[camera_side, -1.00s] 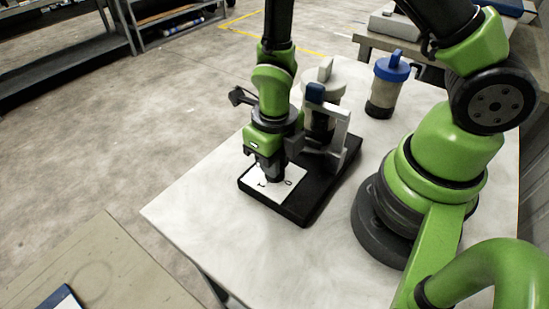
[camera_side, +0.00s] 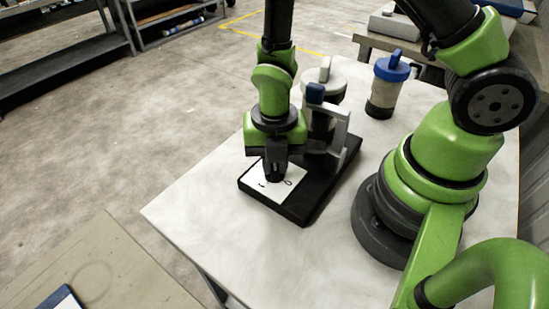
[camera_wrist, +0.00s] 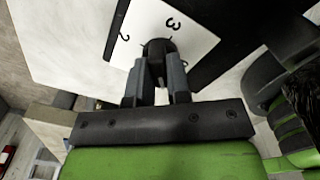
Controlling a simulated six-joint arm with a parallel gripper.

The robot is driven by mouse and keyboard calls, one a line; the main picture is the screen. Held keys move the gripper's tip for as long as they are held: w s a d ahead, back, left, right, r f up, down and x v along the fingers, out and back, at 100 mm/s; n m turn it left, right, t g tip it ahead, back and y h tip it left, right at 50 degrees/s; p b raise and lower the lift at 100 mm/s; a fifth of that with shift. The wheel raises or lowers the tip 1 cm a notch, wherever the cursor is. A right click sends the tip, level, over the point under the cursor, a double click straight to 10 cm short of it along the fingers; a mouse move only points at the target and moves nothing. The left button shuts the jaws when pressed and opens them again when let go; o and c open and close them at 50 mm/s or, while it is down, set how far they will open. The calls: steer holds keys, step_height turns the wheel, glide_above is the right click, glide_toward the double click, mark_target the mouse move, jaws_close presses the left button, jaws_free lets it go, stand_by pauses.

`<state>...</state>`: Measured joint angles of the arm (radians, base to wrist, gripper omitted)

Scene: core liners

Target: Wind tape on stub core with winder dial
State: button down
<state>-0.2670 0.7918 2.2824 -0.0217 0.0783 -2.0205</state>
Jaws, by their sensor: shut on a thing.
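The winder stands on the table with a black base (camera_side: 310,200) and a white dial plate (camera_side: 264,188), which also shows in the wrist view (camera_wrist: 190,22) with printed numbers. A dark dial knob (camera_wrist: 158,46) sits on this plate. My gripper (camera_wrist: 157,82) points down at the plate and is shut on the knob. In the side view my gripper (camera_side: 275,178) covers most of the knob. Behind it the winder has a grey upright frame (camera_side: 340,135) with a blue-topped part (camera_side: 315,93). The stub core and tape cannot be told apart there.
A jar with a blue lid (camera_side: 384,95) stands behind the winder, and a white-lidded container (camera_side: 325,80) stands close behind the frame. The table (camera_side: 200,215) is clear at the front left. A second bench (camera_side: 95,265) is at lower left.

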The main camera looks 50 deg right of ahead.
steer(key=shift+m, duration=1.2)
steer(key=c, duration=1.1)
jaws_free()
